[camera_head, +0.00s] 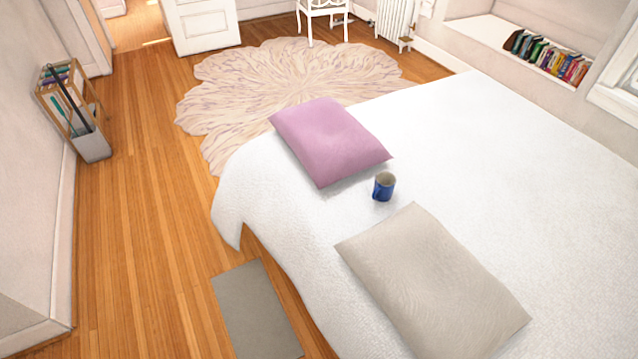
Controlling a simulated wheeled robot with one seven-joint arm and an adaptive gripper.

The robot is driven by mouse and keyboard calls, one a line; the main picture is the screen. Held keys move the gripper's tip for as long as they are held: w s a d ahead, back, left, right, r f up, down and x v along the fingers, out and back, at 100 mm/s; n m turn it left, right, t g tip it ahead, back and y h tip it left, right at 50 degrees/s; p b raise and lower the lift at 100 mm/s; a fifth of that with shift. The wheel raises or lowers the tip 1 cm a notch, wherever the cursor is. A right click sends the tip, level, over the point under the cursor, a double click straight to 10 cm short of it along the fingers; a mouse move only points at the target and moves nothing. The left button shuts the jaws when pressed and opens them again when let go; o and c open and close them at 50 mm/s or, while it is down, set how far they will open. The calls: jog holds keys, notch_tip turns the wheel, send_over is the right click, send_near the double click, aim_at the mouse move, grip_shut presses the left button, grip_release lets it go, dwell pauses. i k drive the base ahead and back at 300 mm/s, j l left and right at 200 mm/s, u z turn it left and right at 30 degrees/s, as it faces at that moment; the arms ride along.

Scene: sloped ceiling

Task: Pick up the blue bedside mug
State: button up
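The blue mug (383,188) stands upright on the white bed (480,150), in the gap between two pillows. Its open top faces up and its inside looks pale. Its handle seems to be on the left side. The pink pillow (330,142) lies just behind and to the left of it. The beige pillow (432,280) lies in front of it, to the lower right. My gripper does not show in this view.
Wooden floor (140,230) runs free along the bed's left side. A grey mat (255,310) lies beside the bed. A scalloped rug (290,80) lies beyond it. A shelf stand (75,110) is by the left wall. A white chair (323,15) stands at the back.

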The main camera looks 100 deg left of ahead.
aim_at(385, 182)
jog(key=u, duration=2.95)
jog(key=i+j+z, duration=0.25)
jog(key=i+j, duration=0.2)
jog(key=j, duration=0.25)
jog(key=i+j+z, duration=0.15)
jog(key=j, duration=0.25)
jog(key=i+j+z, duration=0.15)
jog(key=j, duration=0.25)
jog(key=i+j+z, duration=0.1)
jog(key=i+j, duration=0.15)
jog(key=j, duration=0.2)
jog(key=i+j+z, duration=0.15)
jog(key=j, duration=0.25)
jog(key=i+j+z, duration=0.15)
jog(key=j, duration=0.3)
jog(key=j+z, duration=0.1)
jog(key=j, duration=0.4)
jog(key=i, duration=0.05)
